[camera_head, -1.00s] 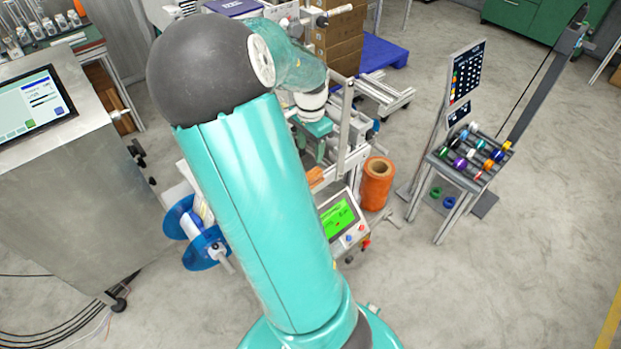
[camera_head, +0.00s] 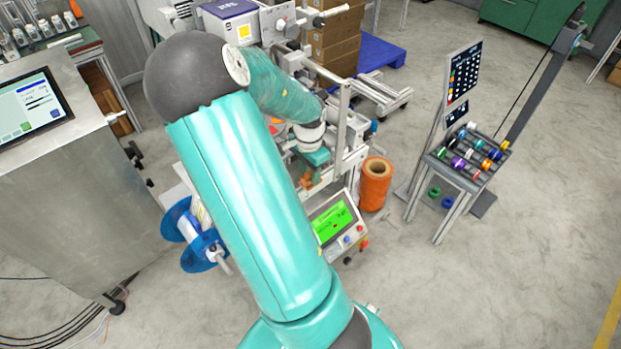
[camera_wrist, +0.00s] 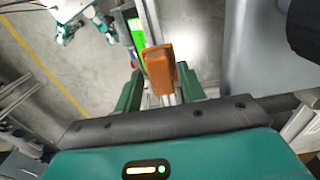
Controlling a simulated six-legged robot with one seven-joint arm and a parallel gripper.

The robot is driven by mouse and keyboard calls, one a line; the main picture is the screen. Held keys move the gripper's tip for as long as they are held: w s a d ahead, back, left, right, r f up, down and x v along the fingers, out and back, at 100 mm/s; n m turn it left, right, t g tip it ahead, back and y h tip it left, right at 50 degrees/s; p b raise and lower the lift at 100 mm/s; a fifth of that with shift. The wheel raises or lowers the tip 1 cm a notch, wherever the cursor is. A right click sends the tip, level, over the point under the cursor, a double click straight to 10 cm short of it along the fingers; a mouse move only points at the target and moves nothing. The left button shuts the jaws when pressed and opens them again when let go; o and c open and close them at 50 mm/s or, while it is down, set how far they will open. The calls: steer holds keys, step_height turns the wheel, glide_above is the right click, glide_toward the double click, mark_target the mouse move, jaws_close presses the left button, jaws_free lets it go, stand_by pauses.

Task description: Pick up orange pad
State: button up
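The orange pad (camera_wrist: 160,70) is a small upright block in the wrist view, between my fingertips and slightly beyond them. My gripper (camera_wrist: 159,88) has two green fingers standing apart, one on each side of the pad. A narrow gap shows at the left finger; contact at the right finger is hard to tell. In the head view my gripper (camera_head: 314,168) is low over the machine, and an orange piece (camera_head: 306,182) shows beside it, partly hidden by my arm.
A control box with a green screen (camera_head: 335,222) stands just in front of the machine. An orange spool (camera_head: 376,187) is right of it, and blue reels (camera_head: 184,222) are at left. A metal frame post (camera_head: 343,125) rises close to my wrist.

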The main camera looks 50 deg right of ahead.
jaws_close()
steer(key=shift+r, duration=0.15)
